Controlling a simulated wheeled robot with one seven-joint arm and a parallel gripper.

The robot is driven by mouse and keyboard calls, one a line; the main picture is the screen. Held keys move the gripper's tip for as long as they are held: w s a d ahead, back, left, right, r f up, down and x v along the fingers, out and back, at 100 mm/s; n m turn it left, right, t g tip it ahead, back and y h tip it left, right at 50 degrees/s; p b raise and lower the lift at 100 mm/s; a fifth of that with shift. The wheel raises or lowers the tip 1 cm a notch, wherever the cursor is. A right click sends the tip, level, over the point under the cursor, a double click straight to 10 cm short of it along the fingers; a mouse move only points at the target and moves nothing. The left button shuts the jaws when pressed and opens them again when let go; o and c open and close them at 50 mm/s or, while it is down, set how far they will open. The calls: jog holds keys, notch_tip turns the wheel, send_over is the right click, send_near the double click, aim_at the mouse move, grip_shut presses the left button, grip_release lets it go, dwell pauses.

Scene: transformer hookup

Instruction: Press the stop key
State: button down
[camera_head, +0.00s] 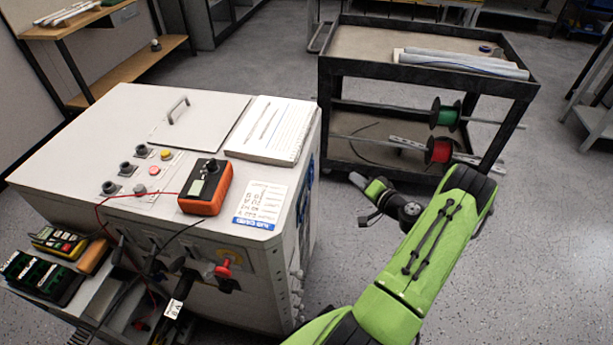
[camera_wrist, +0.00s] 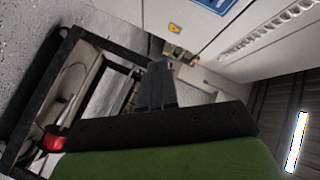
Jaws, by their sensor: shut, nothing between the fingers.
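The stop key is among the round buttons on top of the grey-white cabinet (camera_head: 95,125), in the head view.
An orange meter (camera_head: 206,188) with red and black leads stands beside the buttons. Several black knobs (camera_head: 126,168) line their left. A black cart (camera_head: 345,45) with cable spools stands behind my arm.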

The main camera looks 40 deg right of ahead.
aim_at(313, 172)
jog(key=w+a+p, duration=0.2)
jog(key=w+a, duration=0.3)
jog(key=w, duration=0.2)
jog(key=shift+a, duration=0.25)
dwell(2.1)
jog(key=shift+w+a, duration=0.25)
jog(key=shift+w, duration=0.05)
jog(key=shift+w+a+b, duration=0.25)
jog(key=shift+w+b, duration=0.05)
jog(key=shift+b, duration=0.05)
dwell(0.6)
jog(key=shift+s+d, duration=0.1)
jog(key=shift+s+d+b, duration=0.3)
jog(key=shift+s+d, duration=0.1)
jog(key=shift+s, duration=0.15)
